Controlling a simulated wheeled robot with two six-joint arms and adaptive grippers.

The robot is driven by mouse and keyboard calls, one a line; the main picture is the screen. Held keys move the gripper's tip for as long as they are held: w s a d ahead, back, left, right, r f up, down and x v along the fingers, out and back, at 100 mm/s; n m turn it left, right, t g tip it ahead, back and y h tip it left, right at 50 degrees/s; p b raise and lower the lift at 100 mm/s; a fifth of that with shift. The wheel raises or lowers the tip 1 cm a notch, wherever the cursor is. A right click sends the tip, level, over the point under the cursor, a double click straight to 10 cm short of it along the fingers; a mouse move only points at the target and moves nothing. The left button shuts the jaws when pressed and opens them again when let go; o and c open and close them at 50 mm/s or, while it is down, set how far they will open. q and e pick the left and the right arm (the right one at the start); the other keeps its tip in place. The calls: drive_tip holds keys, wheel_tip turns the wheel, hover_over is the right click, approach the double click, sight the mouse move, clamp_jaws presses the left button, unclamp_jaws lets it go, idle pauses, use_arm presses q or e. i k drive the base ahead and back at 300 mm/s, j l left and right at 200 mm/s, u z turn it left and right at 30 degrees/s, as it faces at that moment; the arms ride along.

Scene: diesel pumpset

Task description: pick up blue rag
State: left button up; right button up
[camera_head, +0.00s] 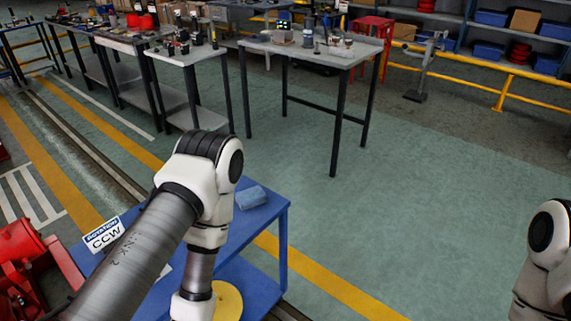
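A folded blue rag (251,197) lies on the top of a blue table (262,218), near its back right corner. My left arm comes in from the lower left, bends at the elbow and reaches down over the table, just left of the rag. My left gripper is below the picture or hidden by the arm. My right arm shows only in part at the right edge, and its gripper is out of view.
A white "ROTATION CCW" sign (103,235) is at the table's left. Red machinery (30,265) stands at the lower left. A grey workbench (345,53) with tools stands further back. The green floor to the right is clear.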

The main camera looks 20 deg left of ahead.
sight(253, 197)
drive_tip(key=u, duration=0.5)
drive_tip(key=i+l+u, duration=0.1)
drive_tip(key=u, duration=0.4)
drive_tip(key=l+u, duration=0.2)
drive_tip(key=u, duration=0.3)
drive_tip(key=l+u, duration=0.1)
drive_tip(key=u, duration=0.4)
drive_tip(key=l+u, duration=0.25)
drive_tip(key=l, duration=0.25)
drive_tip(key=k+l+u, duration=0.15)
drive_tip(key=l+u, duration=0.15)
drive_tip(key=l, duration=0.25)
drive_tip(key=k+l+u, duration=0.1)
drive_tip(key=l+u, duration=0.15)
drive_tip(key=l, duration=0.25)
drive_tip(key=i+l, duration=0.1)
drive_tip(key=i, duration=0.15)
